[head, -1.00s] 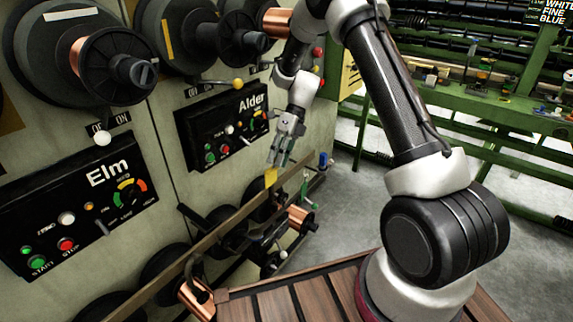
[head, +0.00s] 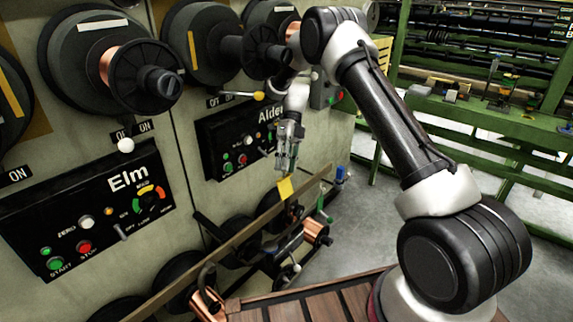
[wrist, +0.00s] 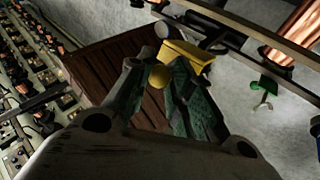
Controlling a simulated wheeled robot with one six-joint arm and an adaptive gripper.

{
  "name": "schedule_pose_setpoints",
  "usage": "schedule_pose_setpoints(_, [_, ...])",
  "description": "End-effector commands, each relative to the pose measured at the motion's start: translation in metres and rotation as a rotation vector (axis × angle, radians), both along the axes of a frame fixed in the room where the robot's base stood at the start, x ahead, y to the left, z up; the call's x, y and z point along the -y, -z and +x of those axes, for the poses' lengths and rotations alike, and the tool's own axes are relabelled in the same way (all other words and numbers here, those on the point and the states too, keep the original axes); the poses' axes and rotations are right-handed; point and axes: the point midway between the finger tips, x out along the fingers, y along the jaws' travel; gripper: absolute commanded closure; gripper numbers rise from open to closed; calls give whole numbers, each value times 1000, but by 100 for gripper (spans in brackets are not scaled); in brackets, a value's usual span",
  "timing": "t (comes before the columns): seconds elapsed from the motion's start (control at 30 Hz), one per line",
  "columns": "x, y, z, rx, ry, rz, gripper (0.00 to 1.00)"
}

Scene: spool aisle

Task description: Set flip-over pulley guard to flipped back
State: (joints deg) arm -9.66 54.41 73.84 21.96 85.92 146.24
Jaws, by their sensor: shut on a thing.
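The pulley guard is a small yellow plate (head: 285,187) at the far part of the long rail, below the Alder panel. In the wrist view the yellow plate (wrist: 187,54) lies just beyond the fingertips, with a round yellow knob (wrist: 158,77) between the fingers. My gripper (head: 283,170) points down from above at the plate. The wrist view shows my green-padded fingers (wrist: 157,72) shut on the yellow knob. The pulley under the plate is hidden, and the exact tilt of the guard is hard to tell.
The long brown rail (head: 225,252) runs in front of several lower spools. The Elm panel (head: 85,225) and Alder panel (head: 237,138) are on the wall at left, with large spools above. A copper spool (head: 316,232) sits near the rail. Grey floor (head: 365,225) is clear at right.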

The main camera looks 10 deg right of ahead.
Motion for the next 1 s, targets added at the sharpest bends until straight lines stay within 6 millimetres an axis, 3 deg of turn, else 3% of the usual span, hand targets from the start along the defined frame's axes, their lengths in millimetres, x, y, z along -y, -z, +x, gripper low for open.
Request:
schedule_pose_setpoints(0.17, [-4,5,-5,-14,-1,4,100])
schedule_pose_setpoints(0.2, [-4,5,-5,-14,-1,4,71])
schedule_pose_setpoints(0.3, [-4,4,-4,-12,0,5,56])
schedule_pose_setpoints(0.77, [0,1,-3,5,0,10,56])
schedule_pose_setpoints(1.0, [11,-2,-17,147,5,113,56])
